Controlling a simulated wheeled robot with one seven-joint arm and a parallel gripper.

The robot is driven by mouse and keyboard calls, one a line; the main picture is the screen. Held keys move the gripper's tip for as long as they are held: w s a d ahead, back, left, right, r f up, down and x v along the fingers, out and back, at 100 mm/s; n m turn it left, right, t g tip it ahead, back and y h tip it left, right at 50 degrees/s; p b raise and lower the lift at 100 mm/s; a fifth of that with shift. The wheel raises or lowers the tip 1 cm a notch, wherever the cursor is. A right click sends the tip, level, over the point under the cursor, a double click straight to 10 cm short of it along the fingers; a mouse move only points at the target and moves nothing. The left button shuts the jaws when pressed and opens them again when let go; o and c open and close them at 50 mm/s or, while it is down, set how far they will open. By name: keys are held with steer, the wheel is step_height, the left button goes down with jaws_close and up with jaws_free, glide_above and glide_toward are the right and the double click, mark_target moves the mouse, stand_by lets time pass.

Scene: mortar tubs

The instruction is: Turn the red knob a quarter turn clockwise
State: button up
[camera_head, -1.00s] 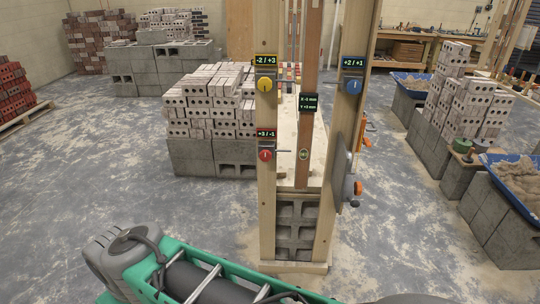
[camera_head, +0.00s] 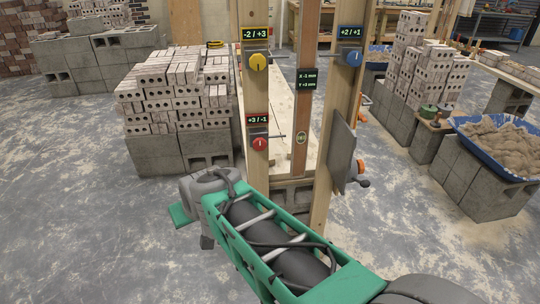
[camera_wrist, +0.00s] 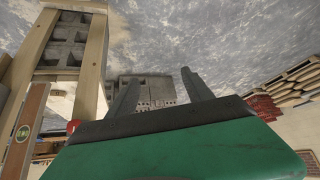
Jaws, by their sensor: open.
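The red knob (camera_head: 260,143) sits low on the left wooden post, under a small display reading +3 / -1. Its pale pointer mark looks about upright. In the wrist view a bit of red knob (camera_wrist: 72,126) shows at the left, partly hidden by my green gripper body. My gripper (camera_wrist: 160,76) has its two dark fingers spread, with nothing between them. In the head view the end of my arm is below and left of the red knob, apart from it; the fingers are not clearly visible there.
A yellow knob (camera_head: 258,62) is higher on the same post, and a blue knob (camera_head: 352,57) is on the right post. A metal plate (camera_head: 342,153) juts from the right post. A brick stack (camera_head: 180,95) on grey blocks stands left. The floor in front is clear.

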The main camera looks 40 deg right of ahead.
steer(key=shift+o, duration=0.7)
steer(key=w+d+f+m+t+h+b, duration=0.1)
steer(key=w+d+f+t+b, duration=0.1)
steer(key=w+d+f, duration=0.3)
steer(key=w+d+b, duration=0.1)
steer(key=d, duration=0.2)
steer(key=shift+m+t+h+b, duration=0.3)
steer(key=shift+m+t+b, duration=0.1)
steer(key=w+d+b, duration=0.1)
steer(key=d, duration=0.1)
steer(key=w+d+m+t+h+b, duration=0.1)
steer(key=d, duration=0.2)
steer(key=w+d+f+t+h+b, duration=0.1)
steer(key=d, duration=0.1)
steer(key=shift+d+m, duration=0.15)
steer(key=shift+m, duration=0.15)
steer(key=m+t+h+b, duration=0.3)
steer(key=h+b, duration=0.2)
steer(key=h, duration=0.1)
glide_toward(260, 146)
steer(key=d, duration=0.1)
steer(key=x, duration=0.8)
steer(key=shift+w+a, duration=0.25)
steer(key=shift+a, duration=0.05)
steer(key=c, duration=1.4)
